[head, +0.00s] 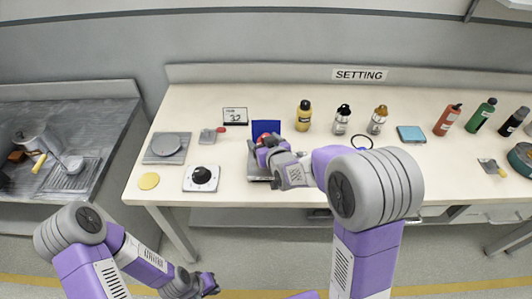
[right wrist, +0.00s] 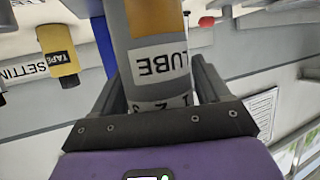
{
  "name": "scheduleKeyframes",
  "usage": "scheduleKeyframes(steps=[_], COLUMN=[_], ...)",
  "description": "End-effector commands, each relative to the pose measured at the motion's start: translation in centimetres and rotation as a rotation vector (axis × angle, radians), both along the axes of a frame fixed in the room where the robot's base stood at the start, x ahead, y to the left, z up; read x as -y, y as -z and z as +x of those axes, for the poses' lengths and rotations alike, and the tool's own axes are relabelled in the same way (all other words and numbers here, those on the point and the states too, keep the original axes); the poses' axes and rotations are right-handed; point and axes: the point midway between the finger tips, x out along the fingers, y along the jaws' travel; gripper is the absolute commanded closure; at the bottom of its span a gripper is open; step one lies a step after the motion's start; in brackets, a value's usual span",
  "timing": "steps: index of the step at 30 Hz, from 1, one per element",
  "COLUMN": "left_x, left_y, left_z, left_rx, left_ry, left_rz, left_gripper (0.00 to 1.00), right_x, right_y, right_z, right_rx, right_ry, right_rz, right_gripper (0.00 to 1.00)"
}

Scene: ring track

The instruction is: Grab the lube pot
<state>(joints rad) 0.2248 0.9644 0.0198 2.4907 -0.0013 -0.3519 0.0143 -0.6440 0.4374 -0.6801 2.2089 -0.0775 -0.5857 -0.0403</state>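The lube pot (right wrist: 158,55) is a grey cylinder with an orange band and a white LUBE label, seen upside down in the right wrist view. It stands between the two fingers of my right gripper (right wrist: 155,85), which lie close along both its sides. I cannot tell whether they press on it. In the head view my right gripper (head: 268,150) is at the blue panel near the table's middle and hides most of the pot. My left gripper (head: 208,284) is low in front of the table, away from everything; its finger opening is too small to judge.
The blue panel (head: 262,127) stands right behind my right gripper. A yellow bottle (head: 304,117) and several other bottles stand to the right. A dial box (head: 201,178), a round plate (head: 166,145) and a timer sign (head: 235,115) are to the left.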

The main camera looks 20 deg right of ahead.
Motion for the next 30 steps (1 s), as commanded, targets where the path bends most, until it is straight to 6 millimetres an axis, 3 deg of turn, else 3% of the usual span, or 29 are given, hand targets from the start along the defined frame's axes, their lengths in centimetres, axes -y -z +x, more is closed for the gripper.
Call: scheduleKeyframes(steps=[1, 9, 17, 30], left_x=[0.0, 0.0, 0.0, 0.0], left_y=[0.0, 0.0, -0.2, -4.1], left_z=[0.0, 0.0, 0.0, 0.0], left_rx=[0.000, 0.000, 0.000, 0.000], left_ry=[0.000, 0.000, 0.000, 0.000], left_rz=[0.000, 0.000, 0.000, 0.000], left_gripper=[1.00, 1.00, 1.00, 1.00], right_x=[0.0, 0.0, 0.0, -0.1], right_y=[0.0, 0.0, -0.5, -8.7], right_z=[0.0, 0.0, 0.0, 0.0], right_rx=[0.000, 0.002, 0.003, 0.006], right_ry=[0.000, 0.000, 0.000, 0.000], right_rz=[0.000, 0.000, 0.001, 0.003], right_gripper=[0.33, 0.72, 0.73, 0.73])
